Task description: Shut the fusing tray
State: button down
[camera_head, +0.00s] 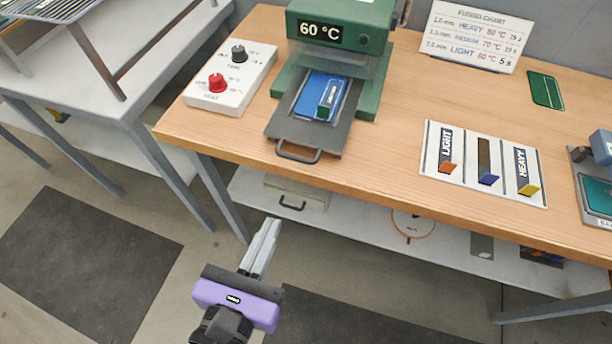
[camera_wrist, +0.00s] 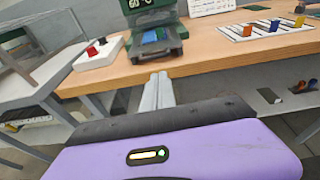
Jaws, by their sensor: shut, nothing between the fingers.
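The fusing tray (camera_head: 340,136) is a dark grey tray with a looped handle (camera_head: 298,152) at its front. It sticks out of the green press (camera_head: 336,38), whose display reads 60 °C. A blue piece (camera_head: 308,92) with a green block (camera_head: 328,99) lies on the tray. In the wrist view the tray (camera_wrist: 158,50) is ahead, just beyond the fingertips. My gripper (camera_head: 270,224) is shut and empty, in front of the table edge and below and nearer than the handle. It also shows in the wrist view (camera_wrist: 158,78).
A white box with a black and a red knob (camera_head: 228,80) stands left of the press. A white rack with colored tabs (camera_head: 484,164) lies to the right, with a fusing chart (camera_head: 474,34) behind. A lower shelf (camera_head: 360,222) runs under the wooden table (camera_head: 390,178).

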jog(key=p, duration=0.2)
send_near(320, 120)
jog(key=s, duration=0.1)
jog(key=s+a+f, duration=0.1)
jog(key=s+f, duration=0.1)
jog(key=s, duration=0.1)
jog(key=shift+s+a, duration=0.1)
jog(key=shift+a, duration=0.25)
jog(key=r+x, duration=0.1)
jog(key=x, duration=0.7)
jog(key=r+x, duration=0.1)
jog(key=x, duration=0.3)
jog(key=shift+w+d+r, duration=0.2)
jog(key=shift+w+r, duration=0.05)
jog(key=shift+r, duration=0.1)
jog(key=shift+w+d+r, duration=0.1)
jog(key=shift+w, duration=0.05)
